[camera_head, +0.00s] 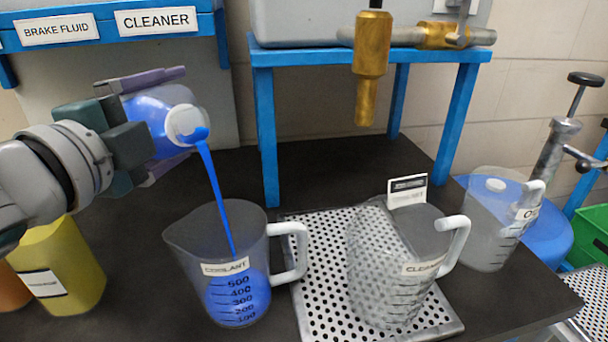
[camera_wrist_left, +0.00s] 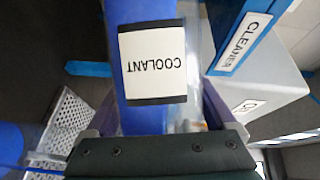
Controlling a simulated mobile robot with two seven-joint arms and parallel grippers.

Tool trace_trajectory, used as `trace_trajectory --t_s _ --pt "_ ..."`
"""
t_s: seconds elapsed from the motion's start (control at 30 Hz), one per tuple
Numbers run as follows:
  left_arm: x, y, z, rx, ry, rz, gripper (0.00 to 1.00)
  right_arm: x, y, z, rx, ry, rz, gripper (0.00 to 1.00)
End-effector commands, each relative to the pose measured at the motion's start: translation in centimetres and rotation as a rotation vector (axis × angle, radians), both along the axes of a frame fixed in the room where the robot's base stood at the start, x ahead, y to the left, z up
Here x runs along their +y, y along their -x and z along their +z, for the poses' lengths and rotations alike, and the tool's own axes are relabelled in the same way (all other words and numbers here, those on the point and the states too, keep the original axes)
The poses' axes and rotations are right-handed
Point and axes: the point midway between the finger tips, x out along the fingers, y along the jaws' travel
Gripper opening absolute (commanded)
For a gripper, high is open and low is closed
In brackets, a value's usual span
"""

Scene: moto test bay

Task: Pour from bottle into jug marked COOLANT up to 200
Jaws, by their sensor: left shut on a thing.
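My left gripper (camera_head: 128,138) is shut on a blue bottle (camera_head: 150,115), tilted with its white mouth down to the right. The wrist view shows its white label reading COOLANT (camera_wrist_left: 153,63). A blue stream (camera_head: 217,190) runs from the mouth into the clear jug marked COOLANT (camera_head: 190,245). The jug stands upright on the dark bench, handle to the right. The right gripper is not in view.
A jug marked CLEANER (camera_head: 375,270) stands on a perforated metal tray (camera_head: 312,262) to the right. Another clear jug (camera_head: 478,225) stands further right. A yellow container (camera_head: 62,265) is at the left. A blue stand (camera_head: 266,140) with a brass tap (camera_head: 370,60) rises behind.

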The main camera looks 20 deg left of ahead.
Motion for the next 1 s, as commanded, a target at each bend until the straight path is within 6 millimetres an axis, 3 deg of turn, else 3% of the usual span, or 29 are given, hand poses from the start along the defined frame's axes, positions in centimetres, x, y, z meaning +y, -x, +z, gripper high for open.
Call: trace_trajectory --t_s 1.0 --pt "-0.03 -0.02 0.12 -0.013 -0.029 -0.001 0.00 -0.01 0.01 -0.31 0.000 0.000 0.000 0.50"
